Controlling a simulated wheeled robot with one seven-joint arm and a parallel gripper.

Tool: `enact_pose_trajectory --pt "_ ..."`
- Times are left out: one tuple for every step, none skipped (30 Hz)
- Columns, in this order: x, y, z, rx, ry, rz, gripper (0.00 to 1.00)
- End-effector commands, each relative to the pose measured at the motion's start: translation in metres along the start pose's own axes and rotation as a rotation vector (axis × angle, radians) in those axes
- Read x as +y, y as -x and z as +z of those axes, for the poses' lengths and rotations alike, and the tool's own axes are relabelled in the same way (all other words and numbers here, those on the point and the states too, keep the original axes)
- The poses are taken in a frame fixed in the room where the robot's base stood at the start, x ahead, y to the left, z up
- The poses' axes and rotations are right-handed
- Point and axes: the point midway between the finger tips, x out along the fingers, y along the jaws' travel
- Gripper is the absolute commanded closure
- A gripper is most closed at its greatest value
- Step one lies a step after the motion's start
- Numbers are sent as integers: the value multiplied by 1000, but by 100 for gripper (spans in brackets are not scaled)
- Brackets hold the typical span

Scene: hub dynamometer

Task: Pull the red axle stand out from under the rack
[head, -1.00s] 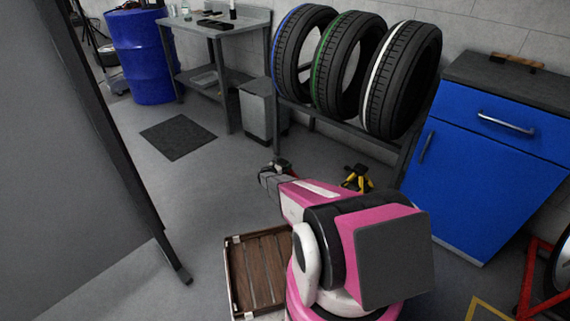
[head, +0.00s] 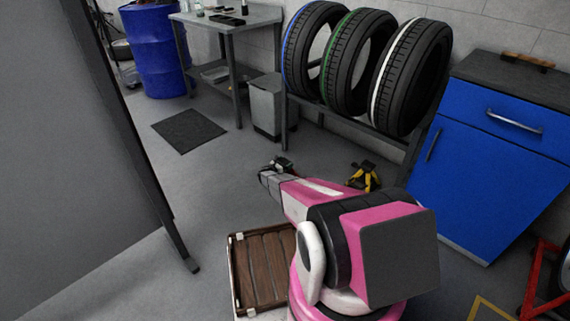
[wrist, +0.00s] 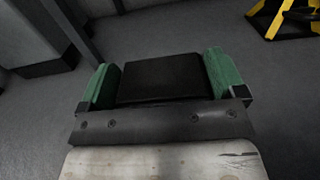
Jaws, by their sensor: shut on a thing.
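My gripper (head: 272,177) is low over the floor, in front of the tyre rack (head: 345,127). In the wrist view its green finger pads (wrist: 160,80) are shut on a black block (wrist: 160,78), which fits as the top of the red axle stand. In the head view, the stand (head: 283,164) shows as a small dark top with a hint of red beyond the fingers. My gripper and arm hide most of it. A yellow axle stand (head: 365,178) is on the floor to the right, near the rack; it also shows in the wrist view (wrist: 291,17).
A wooden crate (head: 233,272) is on the floor left of my arm. A grey panel (head: 70,170) with a dark foot stands at left. A grey bin (head: 267,108) is by the rack's left leg, a blue cabinet (head: 480,190) at right. Floor around the dark mat (head: 188,130) is clear.

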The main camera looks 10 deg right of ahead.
Motion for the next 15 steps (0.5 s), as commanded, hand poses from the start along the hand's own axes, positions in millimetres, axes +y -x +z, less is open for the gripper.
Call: enact_pose_trajectory --pt "0 1 0 0 0 2 85" --pt "0 1 0 0 0 2 8" --pt "0 1 0 0 0 1 0" --pt "0 1 0 0 0 1 0" --pt "0 1 0 0 0 1 0" --pt "0 1 0 0 0 1 0" --pt "0 1 0 0 0 1 0" --pt "0 1 0 0 0 1 0" --pt "0 1 0 0 0 1 0" --pt "0 2 0 0 0 1 0" --pt "0 3 0 0 0 1 0" --pt "0 5 0 0 0 1 0" --pt "0 8 0 0 0 1 0" --pt "0 11 0 0 1 2 0" --pt "0 16 0 0 1 2 0"
